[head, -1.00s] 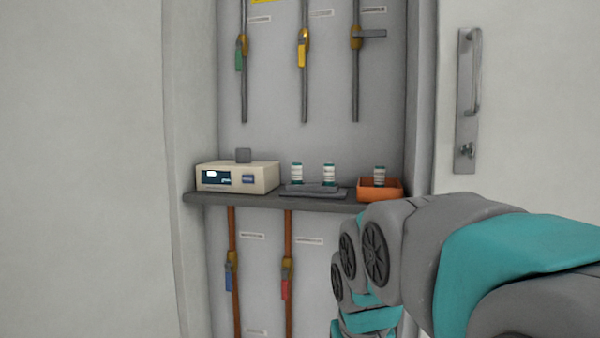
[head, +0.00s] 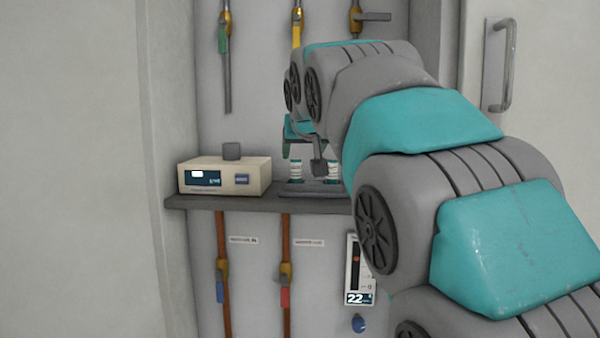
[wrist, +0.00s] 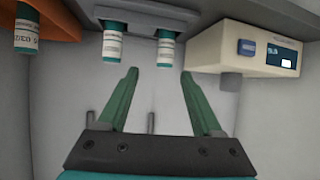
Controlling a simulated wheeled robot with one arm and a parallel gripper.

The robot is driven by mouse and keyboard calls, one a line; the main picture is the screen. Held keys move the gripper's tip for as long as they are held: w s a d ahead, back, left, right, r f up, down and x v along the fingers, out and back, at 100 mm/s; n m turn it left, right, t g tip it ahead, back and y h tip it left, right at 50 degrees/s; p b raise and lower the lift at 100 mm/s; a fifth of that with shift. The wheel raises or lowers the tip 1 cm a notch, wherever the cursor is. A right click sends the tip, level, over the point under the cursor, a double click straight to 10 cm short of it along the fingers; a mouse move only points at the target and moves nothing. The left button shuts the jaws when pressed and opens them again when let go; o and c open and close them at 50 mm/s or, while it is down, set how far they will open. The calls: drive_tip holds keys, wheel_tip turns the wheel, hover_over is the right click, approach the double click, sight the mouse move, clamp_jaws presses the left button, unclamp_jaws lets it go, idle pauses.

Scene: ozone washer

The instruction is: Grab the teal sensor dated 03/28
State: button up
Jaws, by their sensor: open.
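Two white-labelled sensors with teal ends stand in a grey holder (head: 300,188). One (head: 296,170) is nearer the box and also shows in the inverted wrist view (wrist: 165,47); the other (head: 334,170) shows there too (wrist: 112,42). A third sensor (wrist: 27,30) stands in an orange tray (wrist: 62,22); part of its label reads "03/2", the rest unclear. The holder pair's dates are too small to read. My gripper (wrist: 159,74) is open and empty. In the wrist view, the sensor nearer the box lines up with the gap between its green fingers. My arm hides the tray in the head view.
A beige box with a display (head: 225,176) stands on the shelf (head: 235,204), left of the holder. Pipes with coloured valve tags (head: 285,297) run above and below the shelf. A gauge (head: 358,270) hangs below it. Cabinet walls close in both sides.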

sight(296, 160)
drive_tip(key=x, duration=0.7)
drive_tip(key=shift+a+f, duration=0.1)
drive_tip(key=shift+a, duration=0.3)
clamp_jaws()
